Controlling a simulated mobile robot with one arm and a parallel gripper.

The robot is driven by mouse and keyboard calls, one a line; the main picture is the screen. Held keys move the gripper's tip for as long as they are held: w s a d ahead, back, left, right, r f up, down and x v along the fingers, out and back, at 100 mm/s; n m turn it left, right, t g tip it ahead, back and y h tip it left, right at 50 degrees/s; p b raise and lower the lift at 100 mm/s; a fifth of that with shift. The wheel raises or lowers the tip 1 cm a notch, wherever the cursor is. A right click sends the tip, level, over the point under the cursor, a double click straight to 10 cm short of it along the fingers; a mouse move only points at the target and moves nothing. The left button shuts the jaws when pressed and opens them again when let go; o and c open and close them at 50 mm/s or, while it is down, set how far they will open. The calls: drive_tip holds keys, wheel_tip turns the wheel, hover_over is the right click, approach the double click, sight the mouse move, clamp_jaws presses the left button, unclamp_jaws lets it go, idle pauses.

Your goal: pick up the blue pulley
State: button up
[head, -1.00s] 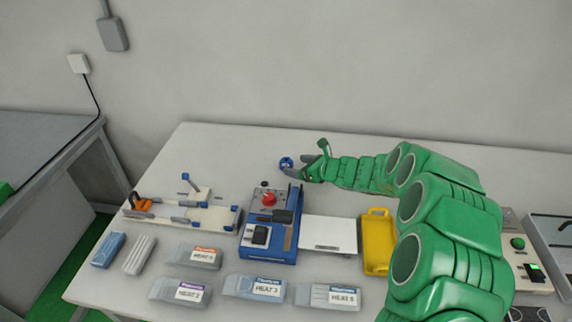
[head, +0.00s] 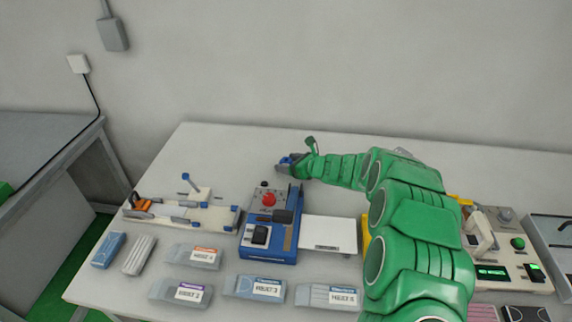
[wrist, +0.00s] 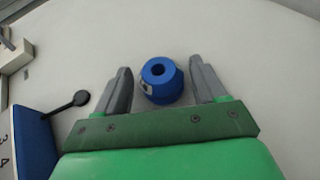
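The blue pulley (wrist: 162,82) is a small blue round part with a dark centre hole, standing on the pale table. In the wrist view it lies between the two grey fingers of my gripper (wrist: 162,88), with a gap on each side. The gripper is open. In the head view my gripper (head: 287,163) is at the back of the table, behind the blue machine. The pulley (head: 284,160) is partly hidden there by the fingers.
The blue machine with a red knob (head: 269,199) stands just in front of my gripper. A black-knobbed lever (wrist: 80,99) shows at the wrist view's left. A white fixture (head: 180,212) is at the left. The table behind the pulley is clear.

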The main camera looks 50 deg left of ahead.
drive_tip(key=c, duration=0.9)
drive_tip(key=shift+o, duration=0.2)
drive_tip(key=shift+r, duration=0.1)
